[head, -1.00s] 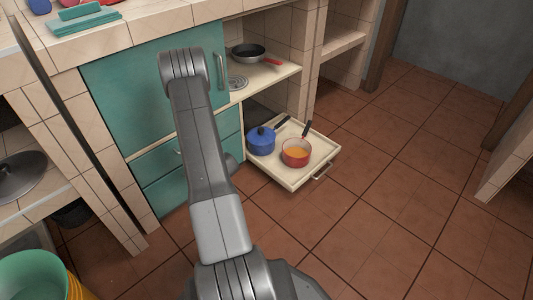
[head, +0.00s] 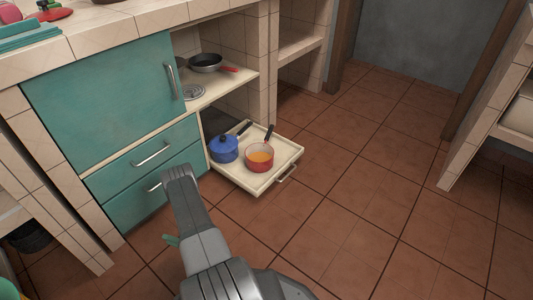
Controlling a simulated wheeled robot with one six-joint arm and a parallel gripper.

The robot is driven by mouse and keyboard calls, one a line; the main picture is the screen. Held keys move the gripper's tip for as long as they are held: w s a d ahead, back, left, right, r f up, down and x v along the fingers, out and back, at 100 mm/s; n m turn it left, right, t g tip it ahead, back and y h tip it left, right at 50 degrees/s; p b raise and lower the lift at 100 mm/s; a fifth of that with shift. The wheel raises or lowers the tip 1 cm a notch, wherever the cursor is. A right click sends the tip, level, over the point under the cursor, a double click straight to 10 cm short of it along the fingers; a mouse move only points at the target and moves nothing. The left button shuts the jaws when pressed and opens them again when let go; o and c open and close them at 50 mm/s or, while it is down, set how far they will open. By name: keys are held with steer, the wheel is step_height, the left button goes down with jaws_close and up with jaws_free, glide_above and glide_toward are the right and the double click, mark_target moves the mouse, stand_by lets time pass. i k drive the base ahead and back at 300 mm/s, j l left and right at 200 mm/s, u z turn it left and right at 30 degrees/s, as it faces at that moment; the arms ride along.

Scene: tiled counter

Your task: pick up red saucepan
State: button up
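The red saucepan (head: 259,157) stands upright in the open drawer (head: 289,167), on its right side. Orange contents show inside it, and its dark handle points up and to the back right. A blue lidded pot (head: 224,149) stands just left of it in the same drawer. My arm reaches up from the bottom of the head view, left of and in front of the drawer, apart from the saucepan. My gripper is hidden behind the arm, so its fingers do not show.
Teal cabinet doors and drawers (head: 108,92) stand left of the open drawer. The tiled floor (head: 350,200) to the right is clear.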

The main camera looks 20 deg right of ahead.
mark_target(259, 157)
steer(key=i+l, duration=0.1)
steer(key=l, duration=0.3)
steer(key=l+z, duration=0.1)
steer(key=l, duration=0.3)
steer(key=i+l+z, duration=0.1)
steer(key=l, duration=0.25)
steer(key=i+l, duration=0.2)
steer(key=l, duration=0.2)
steer(key=i+l+z, duration=0.1)
steer(key=l, duration=0.25)
steer(key=i+l, duration=0.15)
steer(key=l, duration=0.25)
steer(key=k+z, duration=0.05)
